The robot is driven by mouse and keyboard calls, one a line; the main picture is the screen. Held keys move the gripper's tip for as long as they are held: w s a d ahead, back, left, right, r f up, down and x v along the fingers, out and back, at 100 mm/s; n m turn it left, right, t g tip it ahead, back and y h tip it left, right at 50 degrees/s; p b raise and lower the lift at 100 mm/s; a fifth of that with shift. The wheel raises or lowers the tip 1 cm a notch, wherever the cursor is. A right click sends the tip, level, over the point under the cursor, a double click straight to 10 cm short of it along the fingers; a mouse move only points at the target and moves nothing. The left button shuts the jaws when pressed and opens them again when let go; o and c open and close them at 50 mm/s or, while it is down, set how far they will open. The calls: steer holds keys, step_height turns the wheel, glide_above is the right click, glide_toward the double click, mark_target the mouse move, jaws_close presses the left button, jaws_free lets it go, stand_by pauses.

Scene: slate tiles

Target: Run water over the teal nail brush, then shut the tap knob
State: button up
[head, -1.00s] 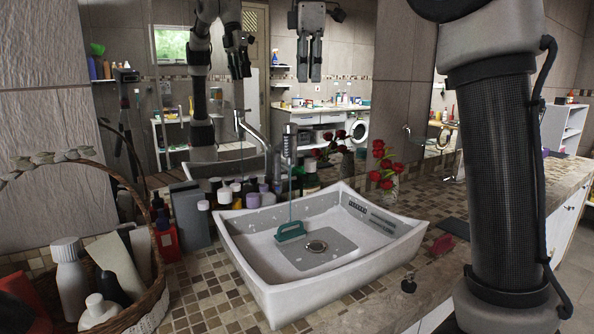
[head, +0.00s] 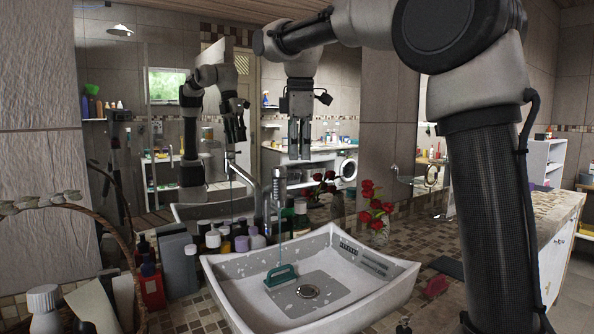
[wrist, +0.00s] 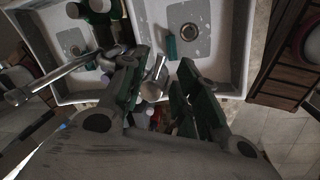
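The teal nail brush (head: 281,275) lies in the white sink (head: 345,300), beside the drain. A thin stream runs from the tap (head: 279,185) down onto the brush. The brush also shows in the wrist view (wrist: 171,47), left of the drain. My gripper (head: 299,152) points down, empty, above and slightly right of the tap's top in the head view. In the wrist view, its fingers (wrist: 164,62) are apart, with a silvery part of the tap (wrist: 153,82) showing between them. I cannot clearly make out the knob.
Bottles (head: 225,238) crowd behind the sink's left side. Red flowers (head: 376,208) stand behind it at right. A basket (head: 110,228) is at left. The mirror behind reflects my arm. A pink-red item (head: 436,287) lies right of the sink.

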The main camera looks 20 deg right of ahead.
mark_target(298, 170)
steer(key=shift+w+f, duration=0.2)
steer(key=shift+f, duration=0.75)
steer(key=shift+w+f, duration=0.15)
steer(key=shift+f, duration=0.8)
steer(key=shift+c, duration=0.3)
jaws_close()
